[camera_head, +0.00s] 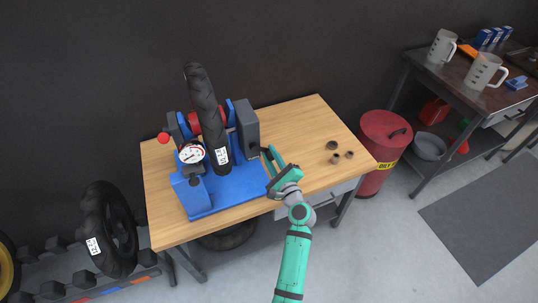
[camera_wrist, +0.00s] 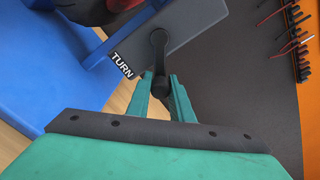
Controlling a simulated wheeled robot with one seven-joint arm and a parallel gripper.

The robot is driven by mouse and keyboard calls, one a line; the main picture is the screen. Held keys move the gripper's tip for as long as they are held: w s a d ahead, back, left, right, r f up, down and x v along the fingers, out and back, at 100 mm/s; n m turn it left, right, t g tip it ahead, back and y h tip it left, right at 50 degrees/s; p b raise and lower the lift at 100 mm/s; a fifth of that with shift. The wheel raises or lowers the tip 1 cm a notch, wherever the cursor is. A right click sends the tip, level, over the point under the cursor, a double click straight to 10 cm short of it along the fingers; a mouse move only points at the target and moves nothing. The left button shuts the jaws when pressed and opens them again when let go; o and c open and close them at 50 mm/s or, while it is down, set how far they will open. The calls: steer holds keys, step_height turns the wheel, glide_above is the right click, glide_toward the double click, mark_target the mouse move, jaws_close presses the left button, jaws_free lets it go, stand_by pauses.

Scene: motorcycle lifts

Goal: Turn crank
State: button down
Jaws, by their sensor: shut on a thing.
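The crank (camera_wrist: 159,58) is a black arm with a round hub on a grey block labelled "TURN" in the wrist view. Its handle end lies between the fingers of my gripper (camera_wrist: 162,88), which is shut on it. In the head view, my teal gripper (camera_head: 267,155) reaches the right side of the blue machine (camera_head: 233,187), beside its dark grey block (camera_head: 246,125). The crank itself is too small to make out clearly there. A tyre (camera_head: 207,115) stands upright in the machine, with a dial gauge (camera_head: 191,153) and a red ball knob (camera_head: 163,138) to its left.
The machine stands on a wooden workbench (camera_head: 312,120). Several small dark round parts lie at the bench's right side. A red drum (camera_head: 383,140) stands right of the bench, near a shelf table (camera_head: 420,62) with jugs. Another tyre (camera_head: 108,230) stands at the left.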

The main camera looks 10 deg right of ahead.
steer(key=shift+w+r, duration=0.1)
steer(key=shift+r, duration=0.05)
steer(key=c, duration=1.6)
jaws_free()
steer(key=shift+o, duration=0.2)
steer(key=v, duration=1.1)
steer(key=shift+w, duration=0.1)
